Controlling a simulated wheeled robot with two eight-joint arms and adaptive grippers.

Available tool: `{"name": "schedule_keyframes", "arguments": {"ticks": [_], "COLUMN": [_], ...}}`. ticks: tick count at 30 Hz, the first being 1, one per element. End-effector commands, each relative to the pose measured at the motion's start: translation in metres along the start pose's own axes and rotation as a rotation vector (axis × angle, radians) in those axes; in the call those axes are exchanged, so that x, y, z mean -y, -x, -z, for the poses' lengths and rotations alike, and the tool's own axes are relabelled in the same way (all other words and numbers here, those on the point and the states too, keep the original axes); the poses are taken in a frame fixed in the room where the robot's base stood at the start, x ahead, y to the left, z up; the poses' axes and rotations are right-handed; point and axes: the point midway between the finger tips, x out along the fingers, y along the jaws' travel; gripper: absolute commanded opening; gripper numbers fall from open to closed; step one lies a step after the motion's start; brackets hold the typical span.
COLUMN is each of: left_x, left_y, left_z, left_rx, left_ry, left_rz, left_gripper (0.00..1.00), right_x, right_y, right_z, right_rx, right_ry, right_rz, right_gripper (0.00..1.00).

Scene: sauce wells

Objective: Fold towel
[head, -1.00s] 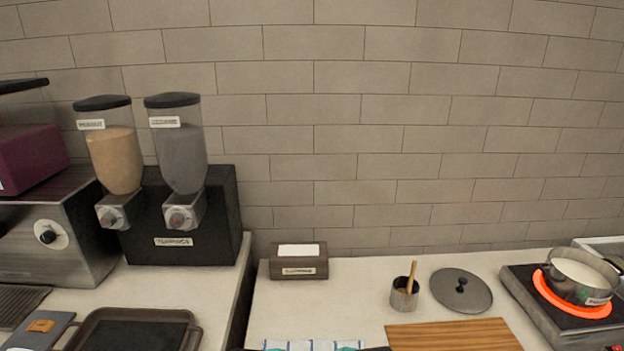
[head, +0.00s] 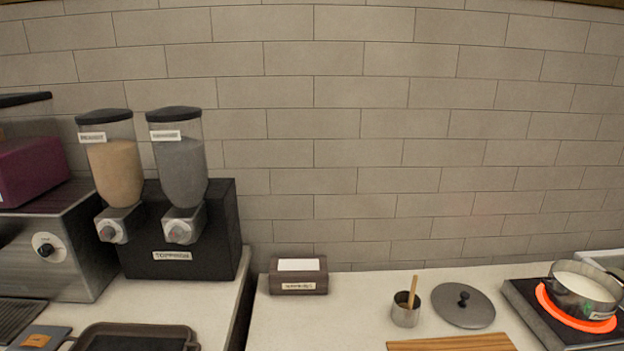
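No towel shows in the head view now; the bottom edge of the picture cuts off the near part of the right counter (head: 300,325). Neither of my grippers is in view, so I cannot see what they hold or touch.
A napkin box (head: 298,276), a metal cup with a wooden handle (head: 406,314), a lid (head: 463,304) and a wooden board (head: 450,344) are on the right counter. A pot (head: 582,291) sits on a glowing burner at right. Topping dispensers (head: 180,232) and a dark tray (head: 135,338) stand left, across a gap.

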Motion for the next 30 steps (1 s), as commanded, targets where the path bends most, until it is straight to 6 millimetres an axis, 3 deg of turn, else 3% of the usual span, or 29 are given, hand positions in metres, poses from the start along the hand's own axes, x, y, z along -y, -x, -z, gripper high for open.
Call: {"name": "schedule_keyframes", "arguments": {"ticks": [30], "left_x": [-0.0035], "left_y": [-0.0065], "left_z": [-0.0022], "left_rx": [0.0], "left_ry": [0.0], "left_rz": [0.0], "left_gripper": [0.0], "right_x": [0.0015], "right_y": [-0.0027], "right_z": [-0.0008], "right_rx": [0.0], "right_ry": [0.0], "right_rz": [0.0], "right_gripper": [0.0]}}
